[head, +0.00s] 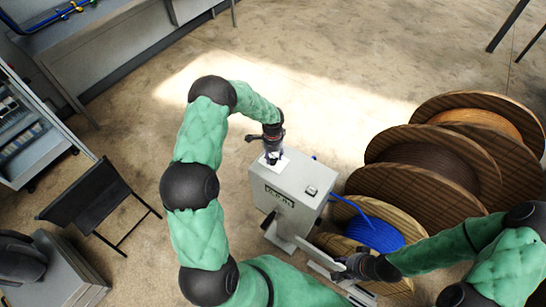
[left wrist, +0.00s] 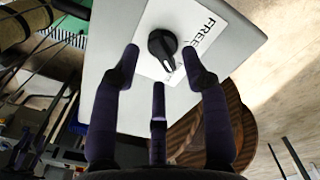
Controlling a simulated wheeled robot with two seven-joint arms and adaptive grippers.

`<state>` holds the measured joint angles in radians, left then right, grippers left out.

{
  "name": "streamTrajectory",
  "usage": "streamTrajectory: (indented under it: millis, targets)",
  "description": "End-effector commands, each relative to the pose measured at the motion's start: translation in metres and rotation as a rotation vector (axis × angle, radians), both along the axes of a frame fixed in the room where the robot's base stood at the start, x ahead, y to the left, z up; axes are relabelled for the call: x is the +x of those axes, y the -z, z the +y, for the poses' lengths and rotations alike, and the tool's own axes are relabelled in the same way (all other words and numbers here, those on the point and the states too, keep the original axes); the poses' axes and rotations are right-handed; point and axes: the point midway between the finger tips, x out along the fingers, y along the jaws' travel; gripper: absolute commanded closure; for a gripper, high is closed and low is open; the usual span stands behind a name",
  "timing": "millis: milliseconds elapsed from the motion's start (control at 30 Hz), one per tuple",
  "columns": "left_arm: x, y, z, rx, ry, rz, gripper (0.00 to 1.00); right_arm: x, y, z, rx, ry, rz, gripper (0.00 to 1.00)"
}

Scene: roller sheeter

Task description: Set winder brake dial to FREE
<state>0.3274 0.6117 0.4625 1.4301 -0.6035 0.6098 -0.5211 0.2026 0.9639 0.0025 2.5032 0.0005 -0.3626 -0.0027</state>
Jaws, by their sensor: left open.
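The winder brake dial (left wrist: 162,44) is a black round knob on a white label plate (left wrist: 206,22), fixed to the winder's grey box (head: 290,187). The label reads FREE at the knob's upper right; further lettering is partly hidden by a finger. A pale mark on the knob appears to face the bottom of the picture, not FREE. My left gripper (head: 272,156) is over the box top, and in the left wrist view its open, spread fingers (left wrist: 160,62) point at the dial.
Large wooden reels (head: 420,191) stand to the right of the box, and a blue cable coil (head: 374,236) sits close by. A black folding stand (head: 92,200) and a grey cabinet (head: 30,135) are at the left. The floor behind the box is clear.

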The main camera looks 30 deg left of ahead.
Motion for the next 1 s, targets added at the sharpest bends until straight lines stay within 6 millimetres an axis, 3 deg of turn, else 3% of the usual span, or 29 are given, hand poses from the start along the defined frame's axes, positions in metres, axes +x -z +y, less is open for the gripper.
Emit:
streamTrajectory:
  millis: [200,567,700,733,1000]
  targets:
    - [0.000,0.020,0.000,0.000,0.001,0.000,0.55,0.000,-0.003,0.000,0.000,0.000,0.000,0.60]
    - [0.000,0.024,0.000,0.000,0.000,-0.001,0.55,0.000,-0.003,0.000,0.000,0.000,0.000,0.60]
    - [0.000,0.024,0.000,0.000,0.000,-0.001,0.94,0.000,-0.003,0.000,0.000,0.000,0.000,0.60]
    - [0.000,0.024,0.000,0.000,0.000,-0.001,1.00,0.000,-0.003,0.000,0.000,0.000,0.000,0.60]
    - [0.001,0.025,0.000,0.000,-0.007,-0.001,1.00,0.000,-0.001,0.000,0.000,0.000,0.000,0.60]
